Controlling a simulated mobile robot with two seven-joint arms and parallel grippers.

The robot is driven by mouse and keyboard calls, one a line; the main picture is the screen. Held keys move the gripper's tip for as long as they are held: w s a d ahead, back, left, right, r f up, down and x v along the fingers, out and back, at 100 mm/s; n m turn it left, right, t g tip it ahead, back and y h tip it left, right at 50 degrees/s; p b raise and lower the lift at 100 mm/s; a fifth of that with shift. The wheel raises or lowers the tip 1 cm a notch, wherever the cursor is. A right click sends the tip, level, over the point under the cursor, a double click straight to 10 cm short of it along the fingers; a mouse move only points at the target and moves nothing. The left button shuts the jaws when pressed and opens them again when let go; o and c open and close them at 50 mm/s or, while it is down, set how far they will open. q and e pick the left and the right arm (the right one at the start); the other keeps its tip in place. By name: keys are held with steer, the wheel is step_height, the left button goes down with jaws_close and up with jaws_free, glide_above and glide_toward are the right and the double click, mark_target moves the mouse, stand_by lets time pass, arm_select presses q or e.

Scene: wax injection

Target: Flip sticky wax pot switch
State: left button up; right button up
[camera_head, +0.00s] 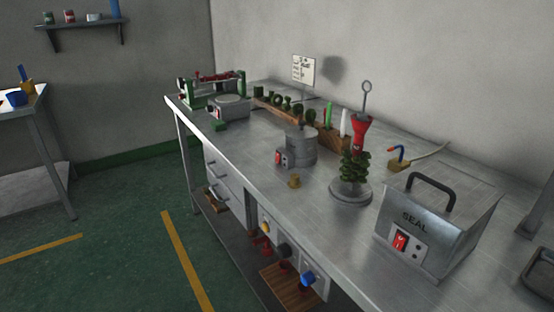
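A grey metal cylindrical pot (301,146) stands on the steel workbench (245,135) near the middle of the view. It looks like the sticky wax pot. A small control box with a red switch (279,155) is on its front left side. The switch is too small to tell whether it is on or off. Another red rocker switch (400,241) is on the front of a steel box marked SEAL (438,222) at the right. Neither of my grippers shows in this view.
A wax tree on a round base (350,194) stands between the pot and the SEAL box. A small brass piece (294,181) lies before the pot. Green pieces on a wooden rack (270,106) stand behind. Open green floor (120,225) lies at the left.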

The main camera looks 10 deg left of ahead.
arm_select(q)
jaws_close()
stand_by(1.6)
